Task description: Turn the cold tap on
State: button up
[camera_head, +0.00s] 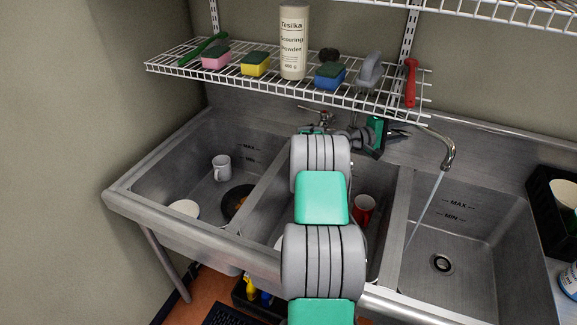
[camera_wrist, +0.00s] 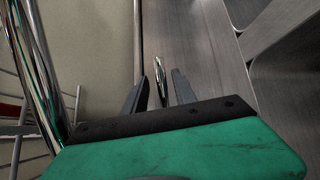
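The tap's chrome spout (camera_head: 447,150) arches over the right basin in the head view, and a thin stream of water (camera_head: 425,208) falls from it. A metal tap handle (camera_head: 318,118) shows at the back wall, left of my gripper. My gripper (camera_head: 398,135) is by the back wall, left of the spout, fingers pointing right. In the wrist view, its two dark fingers (camera_wrist: 158,88) stand apart with a slim curved metal piece (camera_wrist: 159,72) between them. It looks like a tap lever; I cannot tell whether the fingers touch it. No cold marking is readable.
A wire shelf (camera_head: 270,92) with sponges, a scouring powder bottle (camera_head: 293,42) and brushes hangs above. The left basin holds a mug (camera_head: 222,167) and dishes; a red cup (camera_head: 363,209) is in the middle basin. Chrome pipes (camera_wrist: 38,75) run close to my wrist.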

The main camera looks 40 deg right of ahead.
aim_at(398, 130)
jog(key=b+v, duration=0.1)
jog(key=v, duration=0.5)
jog(key=shift+w+a+r, duration=0.1)
jog(key=shift+w+a, duration=0.05)
jog(key=shift+w, duration=0.05)
jog(key=w+a+f+t+y, duration=0.1)
jog(key=w+a+t+y, duration=0.1)
jog(key=a, duration=0.8)
jog(key=w+a+f+t+y, duration=0.2)
jog(key=w+a+t+y, duration=0.1)
jog(key=a, duration=0.7)
jog(key=w+a+f+t+y, duration=0.1)
jog(key=w+a+t+y, duration=0.2)
jog(key=w+a, duration=0.3)
jog(key=a+y, duration=0.1)
jog(key=a, duration=0.3)
jog(key=shift+w+f+m, duration=0.3)
jog(key=shift+w+f, duration=0.05)
